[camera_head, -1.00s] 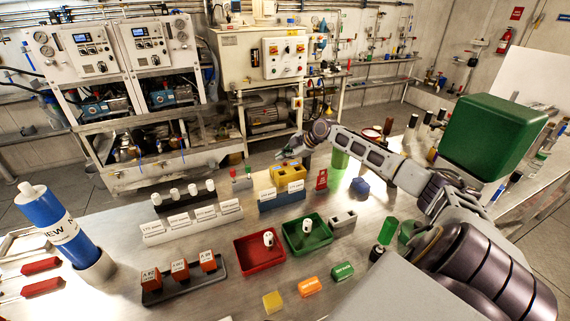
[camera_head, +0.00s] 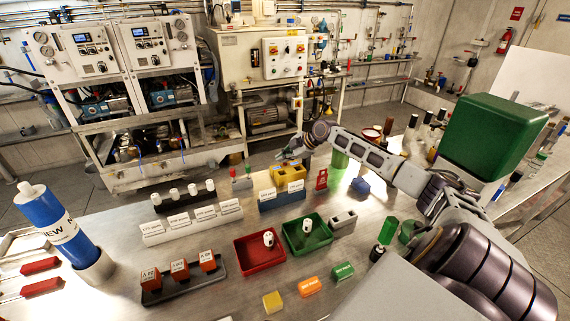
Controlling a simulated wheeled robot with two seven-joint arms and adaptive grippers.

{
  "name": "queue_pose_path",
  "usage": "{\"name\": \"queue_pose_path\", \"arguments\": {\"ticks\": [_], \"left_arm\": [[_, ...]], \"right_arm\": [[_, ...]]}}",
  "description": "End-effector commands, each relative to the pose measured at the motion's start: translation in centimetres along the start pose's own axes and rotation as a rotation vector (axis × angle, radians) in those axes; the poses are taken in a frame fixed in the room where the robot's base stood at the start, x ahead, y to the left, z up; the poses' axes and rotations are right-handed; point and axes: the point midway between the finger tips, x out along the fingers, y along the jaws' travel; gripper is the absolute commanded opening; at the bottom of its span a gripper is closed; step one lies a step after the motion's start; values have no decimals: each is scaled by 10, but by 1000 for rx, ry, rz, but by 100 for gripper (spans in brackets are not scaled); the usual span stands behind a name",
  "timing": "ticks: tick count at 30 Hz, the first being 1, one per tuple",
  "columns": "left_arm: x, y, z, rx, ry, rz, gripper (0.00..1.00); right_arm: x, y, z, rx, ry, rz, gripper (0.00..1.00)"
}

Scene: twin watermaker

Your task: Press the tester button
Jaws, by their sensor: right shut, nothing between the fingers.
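A yellow block-shaped unit (camera_head: 288,174) stands at the back of the steel table, behind a blue rack with white labels (camera_head: 282,197). It may be the tester; no button on it can be made out at this size. My right gripper (camera_head: 284,155) is shut and empty, just above and behind the top of the yellow unit. I cannot tell whether it touches the unit. My right arm reaches in from the right. My left gripper is not in view.
A red tray (camera_head: 259,262) and a green tray (camera_head: 306,246), each with a white piece, lie in front. A red tag stand (camera_head: 321,180) and a blue piece (camera_head: 360,187) are right of the unit. A blue-and-white cylinder (camera_head: 62,228) stands at left.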

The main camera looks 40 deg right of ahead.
Motion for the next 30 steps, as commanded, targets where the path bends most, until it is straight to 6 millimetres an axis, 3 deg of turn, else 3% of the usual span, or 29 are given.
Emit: {"name": "queue_pose_path", "arguments": {"ticks": [16, 30], "left_arm": [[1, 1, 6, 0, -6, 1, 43], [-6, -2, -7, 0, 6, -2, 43]], "right_arm": [[3, -2, 2, 0, 0, 0, 0], [-5, 3, -3, 0, 0, -1, 0]]}}
